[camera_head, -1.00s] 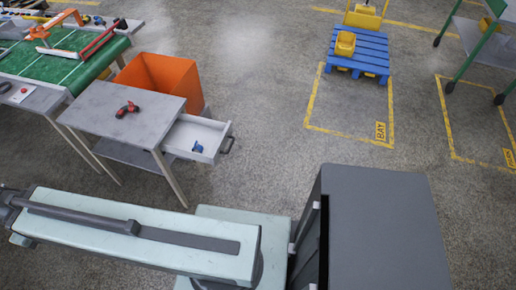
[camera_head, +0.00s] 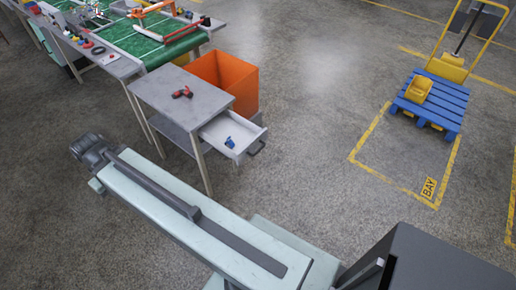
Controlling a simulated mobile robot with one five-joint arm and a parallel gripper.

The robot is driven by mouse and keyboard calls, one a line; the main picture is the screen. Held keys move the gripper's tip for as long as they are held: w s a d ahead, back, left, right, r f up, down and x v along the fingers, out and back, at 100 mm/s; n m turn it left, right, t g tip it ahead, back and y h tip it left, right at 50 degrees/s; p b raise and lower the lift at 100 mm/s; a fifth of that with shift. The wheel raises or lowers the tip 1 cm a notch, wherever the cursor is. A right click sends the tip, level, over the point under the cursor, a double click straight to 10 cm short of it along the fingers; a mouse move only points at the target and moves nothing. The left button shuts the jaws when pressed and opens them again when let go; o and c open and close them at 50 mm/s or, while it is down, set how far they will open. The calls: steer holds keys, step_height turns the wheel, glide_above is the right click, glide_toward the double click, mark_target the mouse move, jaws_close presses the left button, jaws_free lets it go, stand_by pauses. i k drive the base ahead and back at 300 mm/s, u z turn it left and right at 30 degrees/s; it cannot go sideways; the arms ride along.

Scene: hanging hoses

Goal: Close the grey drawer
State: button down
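The grey drawer (camera_head: 243,131) is pulled out from the right side of a small grey table (camera_head: 178,84). Its inside is pale, and a dark handle (camera_head: 257,148) is on its outer front. A small blue object (camera_head: 230,142) lies in it. My pale arm runs from the bottom right up to a dark grey joint at the left, in front of the table and apart from it. No gripper fingers can be made out.
A red and black tool (camera_head: 182,92) lies on the tabletop. An orange bin (camera_head: 238,80) stands behind the drawer. A green-topped bench (camera_head: 150,40) is at the back left. The floor right of the drawer is clear up to a blue pallet (camera_head: 432,100).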

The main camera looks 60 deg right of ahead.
mark_target(247, 137)
steer(key=z, duration=1.75)
steer(key=i, duration=1)
steer(key=z, duration=1.15)
steer(key=k, duration=1.15)
steer(key=u, duration=1.75)
steer(key=i, duration=0.15)
steer(key=z, duration=0.1)
